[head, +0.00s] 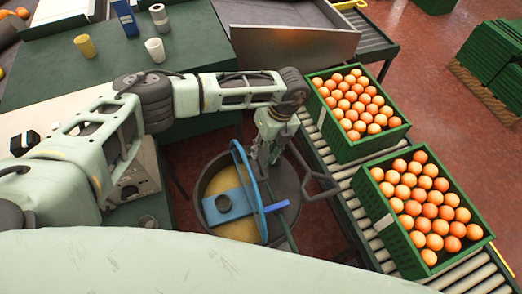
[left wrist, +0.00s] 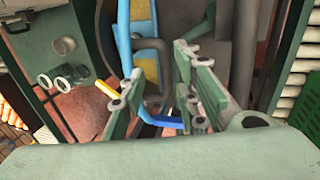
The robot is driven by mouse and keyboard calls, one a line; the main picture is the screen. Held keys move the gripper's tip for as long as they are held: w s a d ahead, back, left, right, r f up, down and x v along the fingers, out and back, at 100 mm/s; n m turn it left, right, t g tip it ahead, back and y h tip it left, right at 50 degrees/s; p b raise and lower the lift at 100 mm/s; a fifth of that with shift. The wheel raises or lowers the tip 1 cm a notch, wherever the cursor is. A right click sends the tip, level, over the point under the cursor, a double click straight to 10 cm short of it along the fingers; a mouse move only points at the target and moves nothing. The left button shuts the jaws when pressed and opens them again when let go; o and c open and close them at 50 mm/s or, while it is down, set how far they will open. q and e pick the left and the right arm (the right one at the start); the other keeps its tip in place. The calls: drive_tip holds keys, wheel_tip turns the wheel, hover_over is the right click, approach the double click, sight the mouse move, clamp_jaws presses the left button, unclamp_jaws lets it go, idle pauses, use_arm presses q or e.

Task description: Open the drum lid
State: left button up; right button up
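The drum (head: 208,176) stands open-topped in view below my left arm in the head view, with a dark round rim. Yellow shows inside its left part and a dark grey surface (head: 286,186) covers the right part. A blue hoop (head: 240,160) and a blue bar with a dark round cap cross the top. A dark bent handle (head: 322,188) sticks out at the right. My left gripper (head: 262,158) points down over the far side of the drum. In the left wrist view its fingers (left wrist: 158,95) are apart, with blue and grey parts visible beyond them. My right gripper is not visible.
Two green crates of oranges (head: 340,143) (head: 401,240) stand on the roller conveyor (head: 350,200) right of the drum. A green table (head: 185,60) with cups lies at the back left. A metal chute (head: 300,42) is behind. Red floor shows at the right.

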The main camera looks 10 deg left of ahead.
sight(259, 158)
use_arm(q)
drive_tip(key=x, duration=0.2)
drive_tip(key=shift+w+a+f+p, duration=0.15)
drive_tip(key=shift+f+p, duration=0.15)
drive_tip(key=shift+f, duration=0.05)
drive_tip(key=shift+w+a+f, duration=0.1)
drive_tip(key=shift+a+f, duration=0.05)
drive_tip(key=shift+f, duration=0.55)
drive_tip(key=c, duration=0.7)
clamp_jaws()
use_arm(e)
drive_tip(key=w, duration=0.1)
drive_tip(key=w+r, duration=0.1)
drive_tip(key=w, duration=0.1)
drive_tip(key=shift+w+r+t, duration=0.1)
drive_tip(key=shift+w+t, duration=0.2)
